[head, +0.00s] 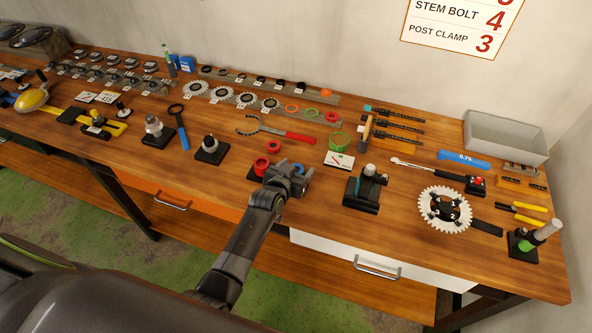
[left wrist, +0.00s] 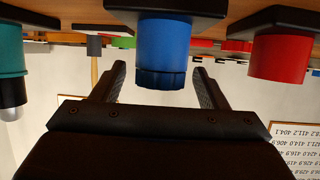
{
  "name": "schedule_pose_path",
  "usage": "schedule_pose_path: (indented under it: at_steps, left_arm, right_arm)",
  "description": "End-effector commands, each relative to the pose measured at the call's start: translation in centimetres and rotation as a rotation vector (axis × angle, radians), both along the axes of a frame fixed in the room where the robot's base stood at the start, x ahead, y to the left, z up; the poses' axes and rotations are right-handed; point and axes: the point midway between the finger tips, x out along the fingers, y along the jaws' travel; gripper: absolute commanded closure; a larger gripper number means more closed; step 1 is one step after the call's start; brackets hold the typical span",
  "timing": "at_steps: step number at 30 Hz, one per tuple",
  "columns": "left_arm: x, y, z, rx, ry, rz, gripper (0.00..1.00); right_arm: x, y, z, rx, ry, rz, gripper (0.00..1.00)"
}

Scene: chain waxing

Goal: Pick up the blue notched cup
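The blue notched cup (left wrist: 163,48) shows large in the left wrist view, which is upside down. Its notched rim points toward my gripper, and its other end meets a dark base (left wrist: 160,6). My left gripper (left wrist: 160,75) is open, with one finger on each side of the cup's rim and a visible gap on both sides. In the head view the left gripper (head: 287,179) is over the cup's spot and hides most of the cup; only a bit of blue (head: 298,168) shows. My right gripper is not in view.
Red cups (head: 274,147) (head: 260,166) stand close by on the left; a red one also shows in the wrist view (left wrist: 280,55). The table's front edge is near.

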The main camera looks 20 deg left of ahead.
Motion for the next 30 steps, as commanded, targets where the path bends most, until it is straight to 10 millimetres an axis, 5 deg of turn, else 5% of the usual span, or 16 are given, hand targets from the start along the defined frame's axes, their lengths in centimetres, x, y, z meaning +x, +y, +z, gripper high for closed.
schedule_pose_path:
  at_steps: [11, 23, 30]
  left_arm:
    - [0.0, 0.0, 0.0, -0.001, 0.0, 0.0, 0.8]
    - [0.0, 0.0, 0.6, 0.0, -0.003, 0.0, 0.81]
    - [0.0, 0.0, 2.6, -0.002, -0.004, 0.001, 0.81]
  right_arm:
    - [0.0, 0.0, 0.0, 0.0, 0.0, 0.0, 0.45]
    - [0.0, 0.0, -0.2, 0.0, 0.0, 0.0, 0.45]
    - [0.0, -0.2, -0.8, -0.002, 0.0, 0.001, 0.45]
